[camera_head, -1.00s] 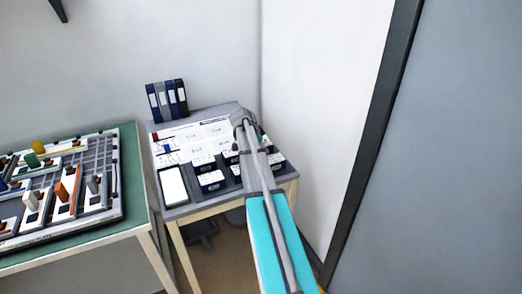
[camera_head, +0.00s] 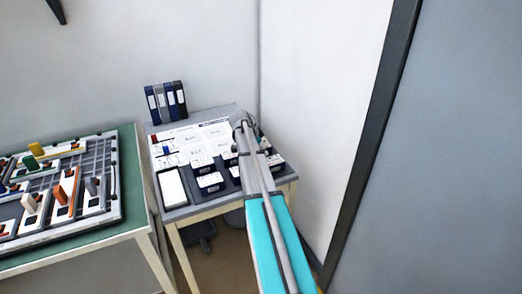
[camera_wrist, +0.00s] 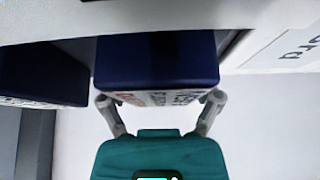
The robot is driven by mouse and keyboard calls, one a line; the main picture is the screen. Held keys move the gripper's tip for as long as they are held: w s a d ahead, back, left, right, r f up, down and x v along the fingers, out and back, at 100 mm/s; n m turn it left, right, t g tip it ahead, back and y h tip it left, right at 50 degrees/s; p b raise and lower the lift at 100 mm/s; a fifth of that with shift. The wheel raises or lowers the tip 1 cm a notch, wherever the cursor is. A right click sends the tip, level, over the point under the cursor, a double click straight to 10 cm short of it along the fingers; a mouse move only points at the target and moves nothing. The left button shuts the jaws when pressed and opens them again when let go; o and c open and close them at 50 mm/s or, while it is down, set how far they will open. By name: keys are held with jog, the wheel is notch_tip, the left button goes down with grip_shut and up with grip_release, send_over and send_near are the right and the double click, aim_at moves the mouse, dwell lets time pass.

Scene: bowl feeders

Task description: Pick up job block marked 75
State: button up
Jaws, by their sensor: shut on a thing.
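In the wrist view, my gripper (camera_wrist: 161,103) is shut on a dark blue job block (camera_wrist: 157,60), with one finger at each side of it. A white label with red and dark print shows on the block's lower face; I cannot read its number. In the head view, my arm covers my gripper and the held block. Several dark job blocks with white tops (camera_head: 210,180) are in rows on the small table (camera_head: 202,208); their numbers are too small to read.
Another dark blue block (camera_wrist: 42,73) is close at left in the wrist view. A white pad (camera_head: 172,188) lies at the small table's front left. Binders (camera_head: 166,102) stand at its back. A green-topped table (camera_head: 132,200) with a grey board is at left. Walls close off the back and right.

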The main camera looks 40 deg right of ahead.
aim_at(264, 144)
jog(key=shift+r, duration=0.1)
notch_tip(264, 144, up, 3)
jog(key=p, duration=0.3)
jog(key=s+a+r+p, duration=0.8)
jog(key=s+r+p, duration=0.1)
jog(key=s+p, duration=0.1)
jog(key=shift+s+r, duration=0.4)
jog(key=shift+s, duration=0.3)
